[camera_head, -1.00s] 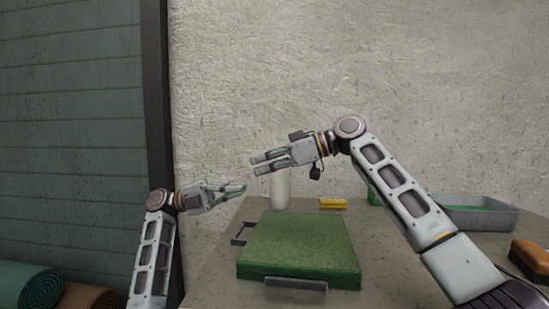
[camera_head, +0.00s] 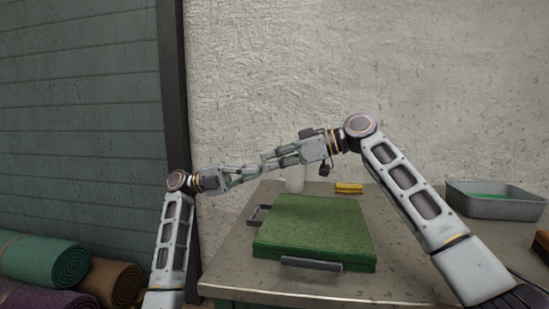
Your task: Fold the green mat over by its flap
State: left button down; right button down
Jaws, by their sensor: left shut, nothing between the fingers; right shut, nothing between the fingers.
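The green mat (camera_head: 315,223) lies on the table as a thick, flat slab, with a grey handle (camera_head: 311,264) along its front edge and another at its back left corner. I cannot tell its layers apart. My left gripper (camera_head: 258,170) is shut and empty, held in the air above and left of the mat in the picture. My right gripper (camera_head: 270,157) is shut and empty, above the mat's back edge in the picture. The tips of the two grippers overlap in this view; I cannot tell whether they touch. Neither touches the mat.
A yellow block (camera_head: 348,188) lies at the back. A grey tray (camera_head: 497,207) with green inside stands at the right. Rolled rugs (camera_head: 45,262) lie at lower left. The table front is clear.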

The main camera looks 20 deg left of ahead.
dwell(0.4)
pick_arm(q)
jog(key=c, duration=1.6)
grip_release()
jog(key=shift+o, duration=0.2)
jog(key=shift+a, duration=0.15)
jog(key=v, duration=1.1)
jog(key=shift+a+f, duration=0.15)
jog(key=shift+a, duration=0.25)
jog(key=shift+f, duration=0.15)
